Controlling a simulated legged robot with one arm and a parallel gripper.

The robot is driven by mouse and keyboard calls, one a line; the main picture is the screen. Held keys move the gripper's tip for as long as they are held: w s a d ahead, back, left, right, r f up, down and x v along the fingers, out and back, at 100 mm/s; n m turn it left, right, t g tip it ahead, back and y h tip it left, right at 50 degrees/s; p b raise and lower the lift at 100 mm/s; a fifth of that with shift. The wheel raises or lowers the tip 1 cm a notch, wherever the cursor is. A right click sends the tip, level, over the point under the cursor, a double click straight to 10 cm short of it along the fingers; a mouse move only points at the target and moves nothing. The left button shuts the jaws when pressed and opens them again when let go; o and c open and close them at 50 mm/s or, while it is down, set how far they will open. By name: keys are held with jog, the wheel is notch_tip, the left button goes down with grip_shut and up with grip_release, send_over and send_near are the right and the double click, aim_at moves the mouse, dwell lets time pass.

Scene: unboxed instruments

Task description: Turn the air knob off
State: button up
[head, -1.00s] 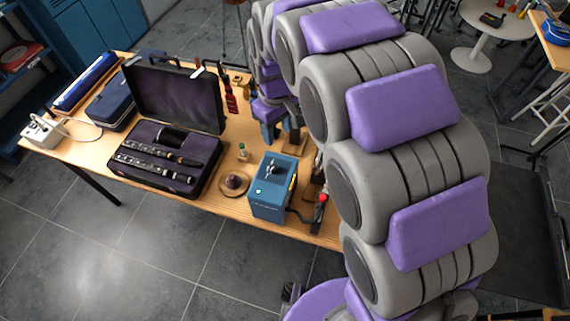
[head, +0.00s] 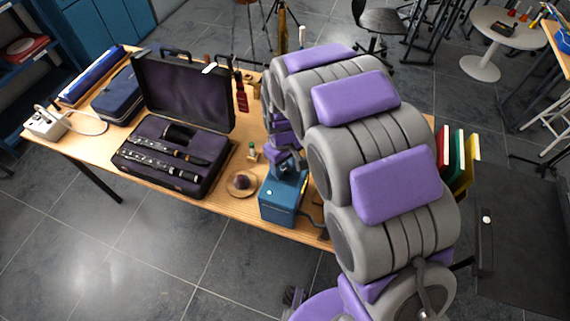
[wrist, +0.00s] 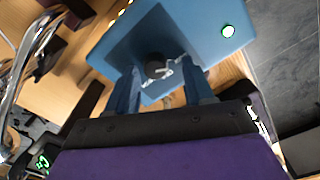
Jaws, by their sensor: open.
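The blue box (head: 283,203) stands near the front edge of the wooden table, right of the middle, with a small green light on top. In the wrist view its blue top (wrist: 195,25) fills the upper middle, and a dark round knob (wrist: 155,68) with a silvery piece beside it sits there. My gripper (wrist: 160,82) is open, one blue finger on each side of the knob in the picture. I cannot tell whether the fingers touch it. In the head view my gripper (head: 287,165) is over the box and hides the knob.
An open black case (head: 172,160) with dark clarinet parts lies left of the box. A round wooden dish (head: 241,185) and a small bottle (head: 252,153) stand between them. Red, green and yellow books (head: 458,160) stand on the right. Floor in front is clear.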

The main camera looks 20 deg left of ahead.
jog(key=shift+a+f, duration=0.1)
jog(key=shift+a, duration=0.15)
jog(key=shift+d, duration=0.75)
jog(key=shift+c, duration=0.6)
jog(key=shift+d+r, duration=0.25)
jog(key=shift+d, duration=0.1)
jog(key=c, duration=0.3)
jog(key=shift+a+f, duration=0.1)
jog(key=shift+a, duration=0.45)
jog(key=c, duration=0.4)
jog(key=shift+a, duration=0.1)
grip_shut()
